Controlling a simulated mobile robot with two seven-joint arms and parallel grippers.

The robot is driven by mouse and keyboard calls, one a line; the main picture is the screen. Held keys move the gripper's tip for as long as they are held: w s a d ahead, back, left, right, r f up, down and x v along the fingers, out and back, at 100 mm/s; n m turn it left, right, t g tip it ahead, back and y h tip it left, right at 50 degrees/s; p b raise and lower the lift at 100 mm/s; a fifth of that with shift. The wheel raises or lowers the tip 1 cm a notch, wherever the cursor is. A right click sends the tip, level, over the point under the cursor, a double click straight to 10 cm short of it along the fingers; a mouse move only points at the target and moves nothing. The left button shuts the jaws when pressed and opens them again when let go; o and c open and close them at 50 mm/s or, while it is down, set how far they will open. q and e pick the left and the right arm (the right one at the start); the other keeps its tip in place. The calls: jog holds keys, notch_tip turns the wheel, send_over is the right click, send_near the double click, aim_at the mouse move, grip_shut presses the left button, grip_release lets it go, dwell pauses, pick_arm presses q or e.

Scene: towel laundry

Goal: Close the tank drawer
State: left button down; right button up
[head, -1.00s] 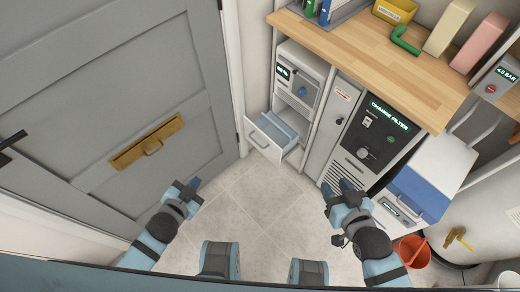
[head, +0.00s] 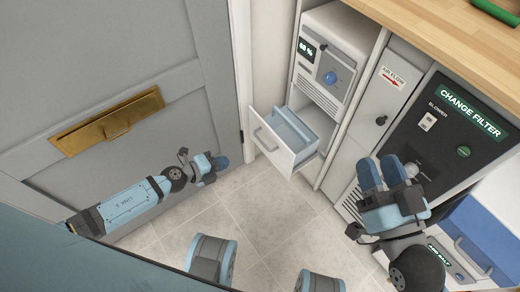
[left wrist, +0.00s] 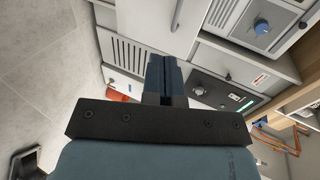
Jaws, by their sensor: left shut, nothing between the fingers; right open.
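The tank drawer (head: 272,144) is pulled out from the white cabinet at the centre of the head view. Its white front has a handle, and a pale blue tank (head: 292,132) sits inside. My left gripper (head: 222,162) is shut and empty, left of the drawer front with a gap between. Its shut fingers also show in the left wrist view (left wrist: 164,80), pointing toward the cabinets. My right gripper (head: 381,167) is open and empty, in front of the dark blower panel, right of the drawer.
The unit with a percent display and blue knob (head: 331,77) is above the drawer. A grey door with a brass plate (head: 108,122) stands at left. A blue-and-white unit (head: 480,235) is at lower right. Tiled floor (head: 255,205) is clear before the drawer.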

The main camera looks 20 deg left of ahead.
pick_arm(q)
jog(key=r+b+x, duration=0.2)
jog(key=x, duration=1.1)
jog(key=shift+w+d, duration=0.25)
jog(key=shift+w, duration=0.05)
pick_arm(e)
notch_tip(320, 180, down, 3)
jog(key=shift+a+r+g, duration=0.1)
jog(key=shift+a+g, duration=0.05)
jog(key=shift+g, duration=0.45)
pick_arm(q)
jog(key=w+d+b, duration=0.1)
jog(key=w+d, duration=1.1)
jog(key=w, duration=0.3)
jog(key=shift+w+r, duration=0.2)
jog(key=shift+w, duration=0.05)
pick_arm(e)
jog(key=shift+f+n+g, duration=0.4)
jog(key=shift+f, duration=0.55)
